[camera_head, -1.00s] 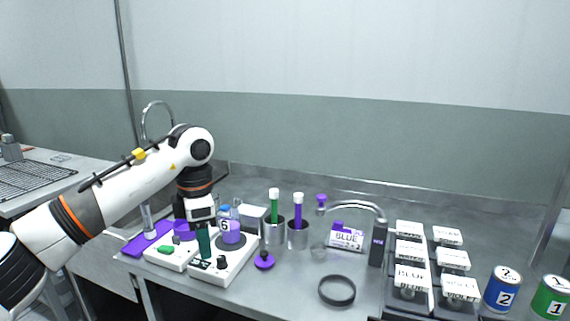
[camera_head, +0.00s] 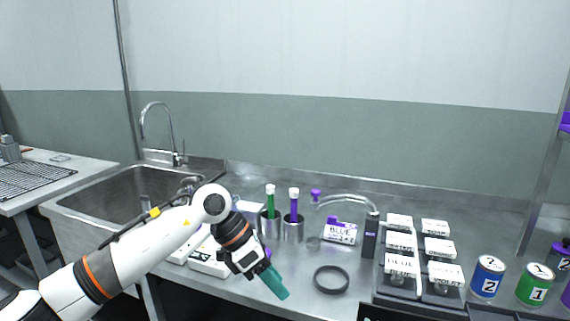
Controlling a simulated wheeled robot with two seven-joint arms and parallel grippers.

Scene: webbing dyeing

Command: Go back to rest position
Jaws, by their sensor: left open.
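My left arm comes in from the left, and my left gripper (camera_head: 273,283) is at the front edge of the steel counter. Its teal-green fingers point down and to the right. I see nothing held between them. The gripper is in front of and left of a black ring (camera_head: 331,280) lying on the counter, apart from it. My left forearm hides much of the white devices (camera_head: 208,259) behind it. My right gripper is out of view.
A sink (camera_head: 130,192) is at left.

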